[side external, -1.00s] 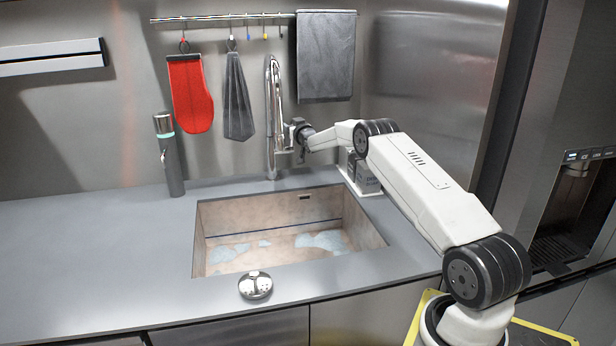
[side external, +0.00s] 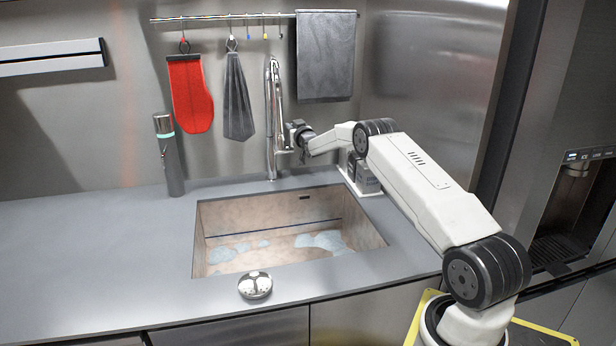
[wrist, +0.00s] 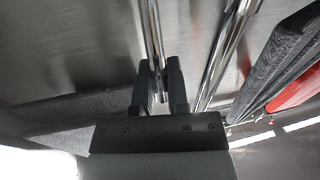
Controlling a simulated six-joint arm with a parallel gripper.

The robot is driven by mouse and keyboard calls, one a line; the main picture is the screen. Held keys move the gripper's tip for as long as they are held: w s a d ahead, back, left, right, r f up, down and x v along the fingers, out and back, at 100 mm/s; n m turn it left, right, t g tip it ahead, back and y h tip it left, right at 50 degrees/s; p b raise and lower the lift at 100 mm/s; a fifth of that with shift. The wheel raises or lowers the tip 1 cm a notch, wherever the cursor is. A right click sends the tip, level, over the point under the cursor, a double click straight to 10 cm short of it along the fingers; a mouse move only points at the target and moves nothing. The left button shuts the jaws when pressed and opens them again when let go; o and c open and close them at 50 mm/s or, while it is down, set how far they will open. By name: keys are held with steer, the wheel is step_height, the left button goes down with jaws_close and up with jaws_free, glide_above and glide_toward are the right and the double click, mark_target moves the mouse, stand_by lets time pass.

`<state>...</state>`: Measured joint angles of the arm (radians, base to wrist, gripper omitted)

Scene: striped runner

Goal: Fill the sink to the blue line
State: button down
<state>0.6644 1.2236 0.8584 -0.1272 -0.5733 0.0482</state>
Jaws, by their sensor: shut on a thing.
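The sink (side external: 214,276) is set in the grey counter, with a thin dark blue line (side external: 272,229) running along its inner walls. Pale bluish patches (side external: 320,240) lie on its tan floor, below the line; I see no clear water level. The chrome faucet (side external: 274,100) stands behind the sink; I cannot make out a stream from it. My gripper (side external: 292,137) is at the faucet's right side. In the wrist view, my gripper's dark fingers (wrist: 159,90) are shut on a slim metal rod, the faucet handle (wrist: 152,35). The faucet's tube (wrist: 226,55) passes to the right.
A chrome drain plug (side external: 255,285) sits on the front rim. A dark bottle (side external: 170,158) stands left of the faucet. A red mitt (side external: 190,95), grey cloth (side external: 237,100) and towel (side external: 325,55) hang behind. The left counter is clear.

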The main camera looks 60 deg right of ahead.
steer(key=shift+s+a+f+t+h, duration=0.35)
steer(key=shift+s+a+t+h, duration=0.25)
steer(key=shift+t, duration=0.3)
stand_by(0.7)
steer(key=shift+s+a+f+n+t+h, duration=0.5)
steer(key=shift+s+a+f+t+h, duration=0.15)
steer(key=shift+t, duration=0.55)
stand_by(5.2)
